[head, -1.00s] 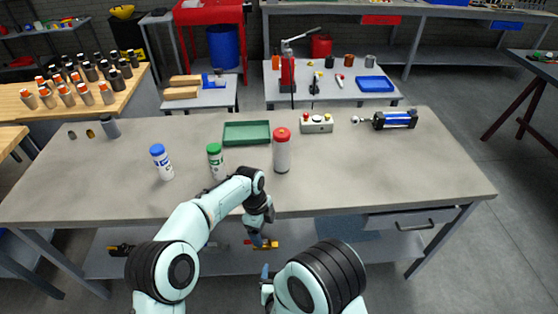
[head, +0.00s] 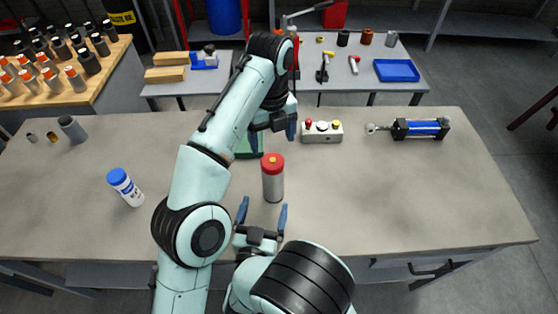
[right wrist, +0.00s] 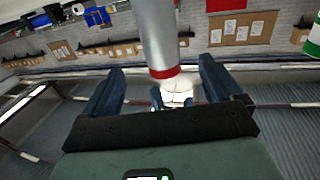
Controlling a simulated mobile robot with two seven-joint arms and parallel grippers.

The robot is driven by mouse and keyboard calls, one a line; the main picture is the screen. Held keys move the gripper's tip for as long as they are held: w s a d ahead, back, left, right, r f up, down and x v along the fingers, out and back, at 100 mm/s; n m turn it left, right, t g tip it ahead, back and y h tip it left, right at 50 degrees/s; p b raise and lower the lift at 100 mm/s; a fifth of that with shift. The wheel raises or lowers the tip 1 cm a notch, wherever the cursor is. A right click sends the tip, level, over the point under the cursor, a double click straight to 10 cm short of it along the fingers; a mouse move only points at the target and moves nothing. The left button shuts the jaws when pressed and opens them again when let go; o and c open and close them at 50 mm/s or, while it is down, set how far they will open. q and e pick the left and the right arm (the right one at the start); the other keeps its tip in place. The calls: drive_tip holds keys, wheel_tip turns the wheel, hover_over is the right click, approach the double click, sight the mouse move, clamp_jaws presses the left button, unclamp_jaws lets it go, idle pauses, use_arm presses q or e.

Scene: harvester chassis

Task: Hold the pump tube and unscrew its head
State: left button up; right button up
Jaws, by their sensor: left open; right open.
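The pump tube (head: 273,187) is a grey cylinder with a red head (head: 272,162), upright on the workbench. My left gripper (head: 272,136) is open and empty, above and beyond the red head, pointing down. My right gripper (head: 262,212) is open on the near side of the tube, its fingers pointing towards the lower body. In the right wrist view the grey tube (right wrist: 158,35) stands ahead, in line with the gap between the two open fingers (right wrist: 160,85). I see no contact.
A blue-capped white bottle (head: 126,188) stands to the left. A green tray (head: 243,150) is partly hidden behind my left arm. A button box (head: 322,131) and a blue cylinder (head: 420,128) lie to the right. The bench's right side (head: 400,190) is clear.

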sight(273, 181)
use_arm(q)
drive_tip(key=shift+w+r, duration=0.1)
drive_tip(key=shift+w, duration=0.05)
drive_tip(key=shift+s+r, duration=0.1)
drive_tip(key=shift+s, duration=0.2)
use_arm(e)
drive_tip(key=x, duration=1.3)
clamp_jaws()
use_arm(q)
drive_tip(key=shift+f, duration=4.05)
